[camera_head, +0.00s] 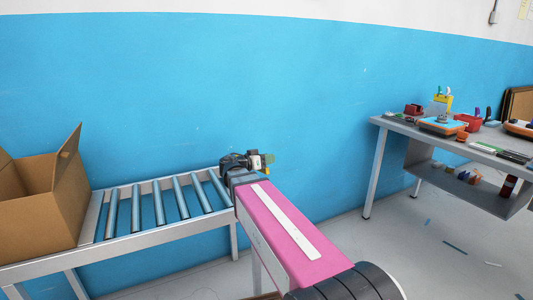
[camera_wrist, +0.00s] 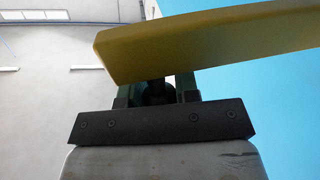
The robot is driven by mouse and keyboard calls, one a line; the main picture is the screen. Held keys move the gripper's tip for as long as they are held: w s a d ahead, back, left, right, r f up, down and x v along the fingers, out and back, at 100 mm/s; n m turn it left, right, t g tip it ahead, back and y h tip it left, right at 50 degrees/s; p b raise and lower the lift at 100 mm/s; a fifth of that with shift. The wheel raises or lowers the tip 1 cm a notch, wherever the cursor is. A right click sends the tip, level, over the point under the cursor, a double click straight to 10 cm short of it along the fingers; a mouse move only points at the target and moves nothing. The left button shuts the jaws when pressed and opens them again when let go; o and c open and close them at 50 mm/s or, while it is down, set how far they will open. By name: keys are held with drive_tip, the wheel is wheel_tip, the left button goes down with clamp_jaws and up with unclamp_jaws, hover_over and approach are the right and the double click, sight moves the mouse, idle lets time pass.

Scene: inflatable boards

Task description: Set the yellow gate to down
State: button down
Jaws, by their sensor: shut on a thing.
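The yellow gate (camera_wrist: 190,48) shows large in the wrist view as a thick yellow bar. It crosses the top of the view and rises a little toward the right edge. My gripper (camera_wrist: 157,88) is shut on the gate, its two dark green fingers reaching up to the bar, which hides their tips. A dark round part shows between the fingers, below the bar. In the head view my gripper (camera_head: 262,164) is small at the end of my arm, near the right end of the roller conveyor.
The roller conveyor (camera_head: 97,215) runs along the blue wall, with an open cardboard box (camera_head: 40,203) on its left part. A grey workbench (camera_head: 395,127) with tools and bins stands at the right. The floor between them is mostly clear, with a few scraps.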

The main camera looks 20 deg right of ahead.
drive_tip(key=shift+s+f, duration=0.15)
drive_tip(key=shift+f, duration=0.15)
drive_tip(key=c, duration=0.8)
unclamp_jaws()
drive_tip(key=shift+c, duration=0.2)
drive_tip(key=v, duration=1)
drive_tip(key=shift+a, duration=0.35)
drive_tip(key=shift+s, duration=0.1)
